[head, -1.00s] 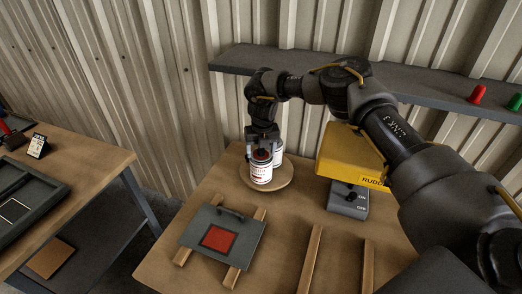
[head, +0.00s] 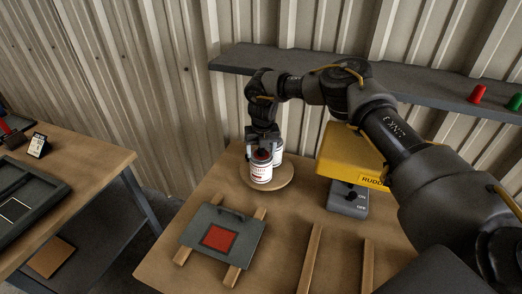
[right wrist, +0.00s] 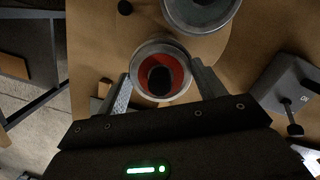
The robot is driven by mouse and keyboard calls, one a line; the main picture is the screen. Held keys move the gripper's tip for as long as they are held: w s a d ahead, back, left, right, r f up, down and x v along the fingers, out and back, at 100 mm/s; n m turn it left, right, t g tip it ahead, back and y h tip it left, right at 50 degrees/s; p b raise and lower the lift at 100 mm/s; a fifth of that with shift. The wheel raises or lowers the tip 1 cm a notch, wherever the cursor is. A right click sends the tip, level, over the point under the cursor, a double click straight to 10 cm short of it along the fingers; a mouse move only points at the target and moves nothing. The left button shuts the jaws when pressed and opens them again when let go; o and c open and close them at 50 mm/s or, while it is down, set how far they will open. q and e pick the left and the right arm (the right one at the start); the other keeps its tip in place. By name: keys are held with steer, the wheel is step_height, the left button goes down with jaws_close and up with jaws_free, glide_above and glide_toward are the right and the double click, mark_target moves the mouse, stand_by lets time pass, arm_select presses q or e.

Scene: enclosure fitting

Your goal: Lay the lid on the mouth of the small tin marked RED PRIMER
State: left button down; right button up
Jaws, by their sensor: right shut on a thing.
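A small white tin (head: 261,174) with red lettering, too small to read for certain, stands upright on a round wooden board. My right gripper (head: 262,152) points down over it. In the right wrist view my right gripper's fingers (right wrist: 161,72) are shut on the round lid (right wrist: 176,88), which looks red with a dark knob, with a pale grey rim around it. The lid is over the tin's mouth; I cannot tell whether it touches. A second tin (head: 277,147) stands close behind, its grey top (right wrist: 200,10) showing in the wrist view. My left gripper is out of view.
The round board (head: 286,182) sits on the wooden bench (head: 275,225). A yellow box (head: 348,152) and a grey switch box (head: 347,203) stand to the right. A grey panel with a red square (head: 219,238) lies on slats in front. A shelf (head: 420,96) runs along the wall.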

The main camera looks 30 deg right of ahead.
steer(key=shift+f, duration=0.1)
stand_by(0.3)
steer(key=o, duration=1.2)
steer(key=shift+c, duration=0.2)
steer(key=shift+r+p, duration=2.95)
steer(key=shift+r, duration=1.1)
steer(key=shift+a, duration=0.1)
